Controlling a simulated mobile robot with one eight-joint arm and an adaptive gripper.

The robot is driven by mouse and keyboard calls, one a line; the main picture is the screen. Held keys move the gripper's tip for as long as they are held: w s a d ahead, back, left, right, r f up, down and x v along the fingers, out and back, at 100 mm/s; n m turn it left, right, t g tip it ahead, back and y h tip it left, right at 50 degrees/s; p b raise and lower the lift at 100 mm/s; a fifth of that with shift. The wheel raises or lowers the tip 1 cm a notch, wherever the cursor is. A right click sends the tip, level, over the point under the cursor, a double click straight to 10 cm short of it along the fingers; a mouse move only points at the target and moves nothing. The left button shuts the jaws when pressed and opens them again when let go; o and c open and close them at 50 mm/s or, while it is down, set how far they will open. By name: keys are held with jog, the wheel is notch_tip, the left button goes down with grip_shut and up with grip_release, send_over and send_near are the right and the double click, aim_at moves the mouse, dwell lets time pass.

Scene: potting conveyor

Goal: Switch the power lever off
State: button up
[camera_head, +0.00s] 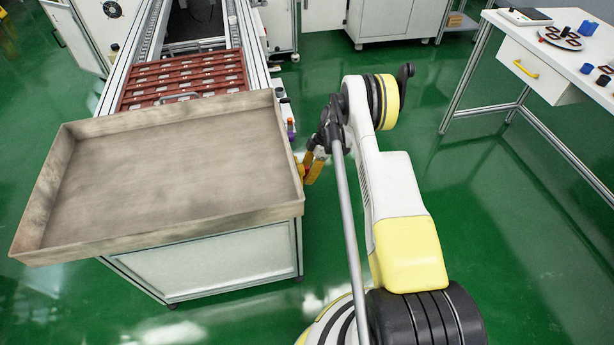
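My gripper (318,150) is at the end of my white and yellow arm, low beside the right side of the conveyor's front end. It is small and partly hidden by my own arm links, so its fingers are not clear. A small yellow-orange part (312,168) shows right at the gripper, near the tray's right edge. I cannot tell whether it is the power lever or its housing, or whether the gripper touches it. A small purple and red fitting (291,127) sits on the conveyor's side just above.
A large, empty, shallow grey-brown tray (285,203) covers the conveyor's front end and overhangs it. Dark red trays (185,75) lie on the conveyor behind it. A white table (560,30) with a drawer stands at the upper right. Green floor is clear between.

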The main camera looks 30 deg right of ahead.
jog(key=shift+c, duration=0.4)
grip_shut()
jog(key=shift+s+t+h, duration=0.1)
jog(key=shift+t+h, duration=0.2)
jog(key=shift+t, duration=1)
jog(key=n+t, duration=0.1)
jog(key=t, duration=0.1)
jog(key=shift+a+t+h, duration=0.1)
jog(key=shift+t+h, duration=0.2)
jog(key=shift+h, duration=0.1)
